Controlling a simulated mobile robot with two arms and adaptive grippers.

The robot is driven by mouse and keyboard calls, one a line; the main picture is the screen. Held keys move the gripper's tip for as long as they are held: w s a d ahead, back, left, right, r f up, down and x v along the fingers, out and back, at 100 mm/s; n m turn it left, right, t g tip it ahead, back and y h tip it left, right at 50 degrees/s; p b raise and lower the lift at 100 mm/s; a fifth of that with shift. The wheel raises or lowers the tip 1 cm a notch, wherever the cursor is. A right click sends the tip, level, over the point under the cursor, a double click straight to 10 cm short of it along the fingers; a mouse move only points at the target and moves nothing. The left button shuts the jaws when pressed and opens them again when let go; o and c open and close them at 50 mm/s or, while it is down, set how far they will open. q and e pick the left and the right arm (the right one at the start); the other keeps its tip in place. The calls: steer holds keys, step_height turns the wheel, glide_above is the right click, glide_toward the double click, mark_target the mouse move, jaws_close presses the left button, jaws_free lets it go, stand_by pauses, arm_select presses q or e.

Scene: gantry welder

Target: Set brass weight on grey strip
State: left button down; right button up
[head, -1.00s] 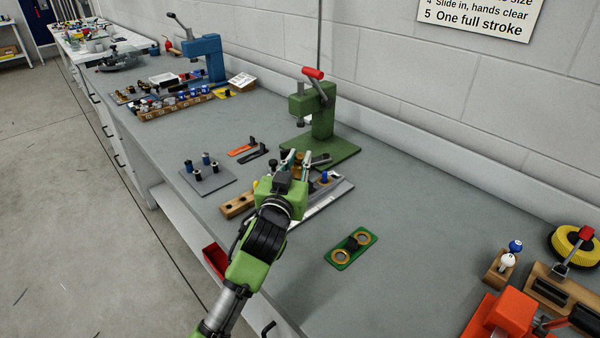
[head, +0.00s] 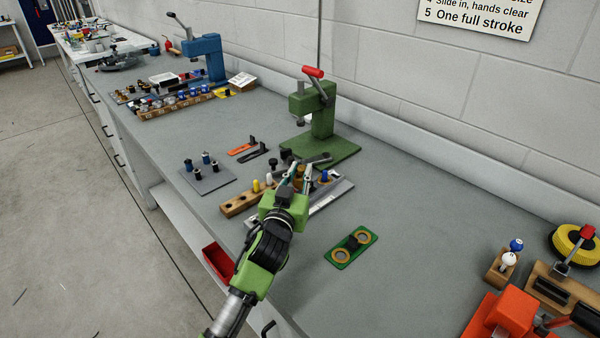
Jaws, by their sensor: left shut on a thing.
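My left gripper (head: 300,170) is over the back of the wooden peg rack, with its fingers pointing away from me. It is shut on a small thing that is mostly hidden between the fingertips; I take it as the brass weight. A pale grey strip (head: 338,193) lies along the right side of the rack, partly hidden by my gripper. Whether the held thing touches anything below is too small to tell. My right gripper is not in view.
The wooden rack (head: 237,205) holds yellow, white and blue pegs. A green press (head: 322,125) stands just behind. A green plate with two brass rings (head: 341,255) lies in front on the right. A grey plate with pegs (head: 208,182) is at left. The bench between them is clear.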

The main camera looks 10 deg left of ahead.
arm_select(q)
steer(key=shift+s+f, duration=0.1)
steer(key=shift+f, duration=0.15)
steer(key=c, duration=1.9)
jaws_free()
steer(key=shift+f, duration=0.35)
steer(key=shift+r, duration=0.25)
steer(key=shift+r+p, duration=0.55)
steer(key=s+b, duration=0.1)
steer(key=s, duration=1.1)
steer(key=shift+r, duration=0.15)
